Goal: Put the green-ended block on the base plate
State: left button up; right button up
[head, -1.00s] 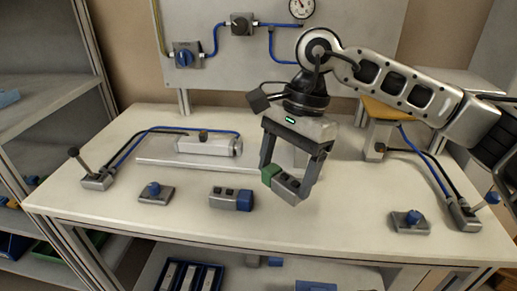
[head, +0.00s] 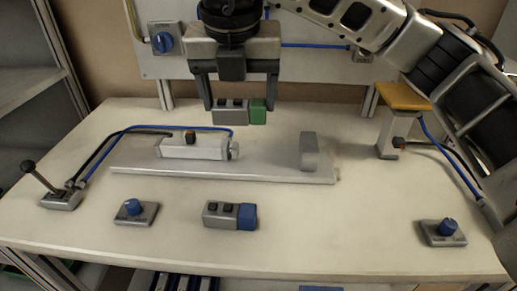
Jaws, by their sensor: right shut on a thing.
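The green-ended block (head: 231,112) is a grey block with dark square buttons on it and a green right end. My right gripper (head: 240,100) is shut on it, one finger at each end, and holds it level in the air over the back of the table. The base plate (head: 255,173) is a long flat light-grey plate on the table. It carries a grey cylinder unit (head: 194,147) on its left part and an upright grey stop (head: 309,151) near its right end. The plate between these two is bare. My left gripper is not in view.
A blue-ended block (head: 230,215) lies in front of the plate. Blue-knobbed boxes stand at front left (head: 135,211) and front right (head: 443,231), a lever box (head: 58,198) at left. A yellow-topped stand (head: 400,98) is at back right. A panel (head: 300,73) rises behind.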

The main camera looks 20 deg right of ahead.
jog(key=shift+w+d+f+m, duration=0.1)
jog(key=shift+w+d+m, duration=0.1)
jog(key=shift+w+m, duration=0.15)
jog(key=w+d+f, duration=0.2)
jog(key=w, duration=0.1)
jog(key=w+d+f+p, duration=0.1)
jog(key=w+d+f, duration=0.4)
jog(key=w+f, duration=0.1)
jog(key=shift+w+d+f, duration=0.1)
jog(key=shift+w+d, duration=0.05)
jog(key=shift+d, duration=0.2)
jog(key=shift+w+d+f, duration=0.25)
jog(key=shift+w+f, duration=0.05)
jog(key=shift+f, duration=0.2)
jog(key=shift+s+p+x, duration=0.15)
jog(key=shift+p+x, duration=0.1)
jog(key=shift+x, duration=0.6)
jog(key=shift+s+p+x, duration=0.15)
jog(key=shift+p+x, duration=0.1)
jog(key=shift+x, duration=0.65)
jog(key=shift+a+f, duration=0.1)
jog(key=shift+f, duration=0.05)
jog(key=o, duration=1.2)
